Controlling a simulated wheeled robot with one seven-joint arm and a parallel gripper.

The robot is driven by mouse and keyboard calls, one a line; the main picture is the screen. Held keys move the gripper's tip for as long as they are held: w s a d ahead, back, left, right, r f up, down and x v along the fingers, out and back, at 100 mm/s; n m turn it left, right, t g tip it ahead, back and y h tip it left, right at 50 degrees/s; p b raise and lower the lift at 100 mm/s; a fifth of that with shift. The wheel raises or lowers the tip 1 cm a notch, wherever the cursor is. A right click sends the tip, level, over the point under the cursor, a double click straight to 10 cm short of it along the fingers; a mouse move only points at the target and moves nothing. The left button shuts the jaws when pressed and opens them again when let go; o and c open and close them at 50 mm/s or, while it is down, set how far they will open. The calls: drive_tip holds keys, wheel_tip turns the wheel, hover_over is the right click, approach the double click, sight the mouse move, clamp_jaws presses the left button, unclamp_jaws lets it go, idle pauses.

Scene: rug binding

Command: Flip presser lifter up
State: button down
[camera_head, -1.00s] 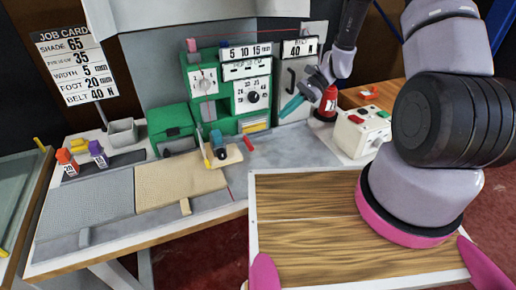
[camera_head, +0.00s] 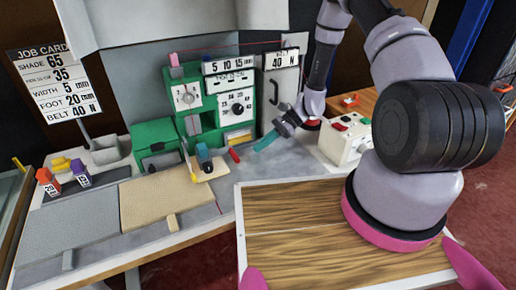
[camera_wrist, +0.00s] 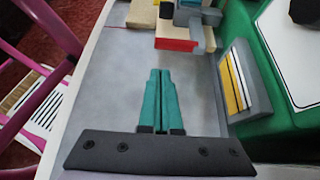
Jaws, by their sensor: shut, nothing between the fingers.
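The green binding machine (camera_head: 207,101) stands at the back of the bench. A short red bar (camera_head: 234,155) sticks out by its base, right of the presser area (camera_head: 204,158); I cannot tell for sure that it is the presser lifter. My gripper (camera_head: 258,149) has teal fingers that are shut and empty. It is right of the red bar, apart from it, low over the grey bench top. In the wrist view the shut fingers (camera_wrist: 160,72) point at a red-faced piece (camera_wrist: 177,45) beside grey and blue machine parts, with a gap between.
A white control box (camera_head: 342,141) with coloured buttons stands to the right. A wooden board (camera_head: 300,215) fills the front. Orange (camera_head: 46,181) and purple (camera_head: 80,173) spools stand at the left. Bare grey bench top surrounds the fingers.

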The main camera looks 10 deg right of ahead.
drive_tip(key=x, duration=0.7)
drive_tip(key=shift+s+a+f, duration=0.1)
drive_tip(key=shift+a, duration=0.15)
drive_tip(key=shift+r, duration=1.5)
